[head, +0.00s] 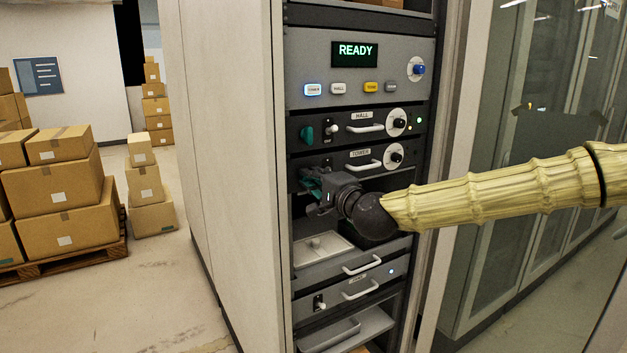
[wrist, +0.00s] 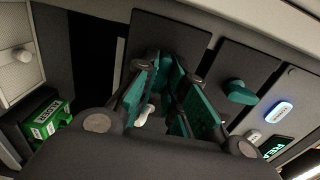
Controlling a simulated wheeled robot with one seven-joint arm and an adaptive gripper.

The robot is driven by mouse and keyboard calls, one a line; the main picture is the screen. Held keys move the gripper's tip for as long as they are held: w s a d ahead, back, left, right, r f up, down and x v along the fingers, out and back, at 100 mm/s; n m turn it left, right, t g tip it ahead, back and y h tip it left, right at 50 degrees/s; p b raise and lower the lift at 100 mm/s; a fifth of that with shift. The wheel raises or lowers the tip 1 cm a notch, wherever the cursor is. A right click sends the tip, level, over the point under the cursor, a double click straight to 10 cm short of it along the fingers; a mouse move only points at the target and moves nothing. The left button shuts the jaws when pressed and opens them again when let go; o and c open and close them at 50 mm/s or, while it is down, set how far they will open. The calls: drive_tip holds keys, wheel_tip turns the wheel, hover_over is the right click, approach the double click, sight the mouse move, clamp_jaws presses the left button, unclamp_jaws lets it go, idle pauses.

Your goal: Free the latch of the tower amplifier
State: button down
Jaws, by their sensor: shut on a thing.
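The tower amplifier (head: 360,153) is the dark rack unit labelled TOWER, with a white handle, a black knob and a small toggle. My gripper (head: 312,180) is at the left end of its front panel. In the wrist view my teal gripper fingers (wrist: 165,85) are closed together against the dark panel (wrist: 165,32). A teal latch (head: 306,134) of the hall amplifier above shows freely, also in the wrist view (wrist: 238,92).
Above is a grey panel reading READY (head: 355,54), with its left button lit blue. Below my gripper is a light tray with a white knob (head: 315,243). A green labelled box (wrist: 45,120) sits nearby. The rack's side wall (head: 225,150) stands left.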

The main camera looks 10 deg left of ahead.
drive_tip(key=c, duration=1.5)
unclamp_jaws()
drive_tip(key=shift+d, duration=0.1)
drive_tip(key=v, duration=1.2)
